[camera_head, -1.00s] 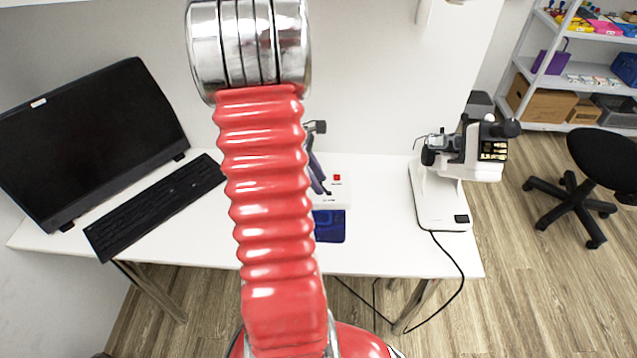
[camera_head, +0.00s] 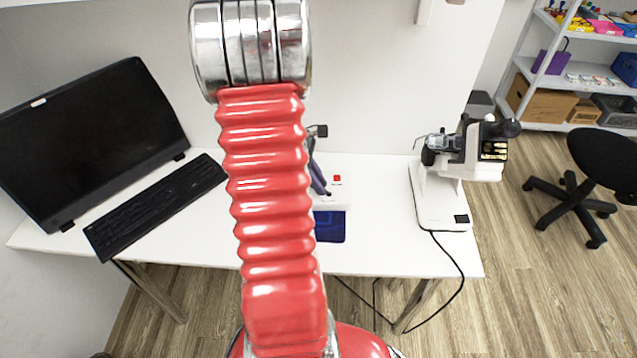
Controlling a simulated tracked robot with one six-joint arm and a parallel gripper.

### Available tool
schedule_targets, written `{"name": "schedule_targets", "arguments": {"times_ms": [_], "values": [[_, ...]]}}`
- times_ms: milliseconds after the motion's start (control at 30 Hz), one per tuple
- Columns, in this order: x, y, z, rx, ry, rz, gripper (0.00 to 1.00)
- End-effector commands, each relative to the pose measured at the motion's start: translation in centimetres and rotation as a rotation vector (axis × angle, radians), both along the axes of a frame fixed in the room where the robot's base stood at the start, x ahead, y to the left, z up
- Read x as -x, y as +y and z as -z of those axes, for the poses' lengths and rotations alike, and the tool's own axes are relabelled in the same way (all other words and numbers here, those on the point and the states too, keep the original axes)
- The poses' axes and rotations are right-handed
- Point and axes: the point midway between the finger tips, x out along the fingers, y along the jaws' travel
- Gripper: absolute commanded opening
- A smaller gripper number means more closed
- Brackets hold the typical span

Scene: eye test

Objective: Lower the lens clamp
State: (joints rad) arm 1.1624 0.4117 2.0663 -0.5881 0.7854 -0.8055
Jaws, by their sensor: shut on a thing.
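A white lens device (camera_head: 445,207) stands at the right of the desk. Its head (camera_head: 478,160) has dark knobs, and small clear and dark parts sit at its left side; I cannot tell which part is the lens clamp. My own red arm stands in the middle of the view and hides what lies behind it. I cannot make out my gripper or what its jaws touch. A dark, purplish upright part (camera_head: 318,176) shows just right of my arm, mostly covered by it; I cannot tell what it belongs to.
A white box with a red button (camera_head: 337,178) and a blue pad (camera_head: 331,227) are partly hidden by my arm. A monitor (camera_head: 90,140) and keyboard (camera_head: 155,208) fill the desk's left. The desk (camera_head: 385,225) is bare before the lens device. A black chair (camera_head: 590,185) stands right.

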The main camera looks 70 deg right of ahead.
Motion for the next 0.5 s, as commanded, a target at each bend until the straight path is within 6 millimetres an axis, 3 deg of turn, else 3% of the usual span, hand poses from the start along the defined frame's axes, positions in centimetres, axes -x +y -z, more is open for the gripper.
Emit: {"name": "schedule_targets", "arguments": {"times_ms": [500], "values": [[0.48, -0.66, -0.29, -0.017, -0.077, 0.001, 0.0]]}}
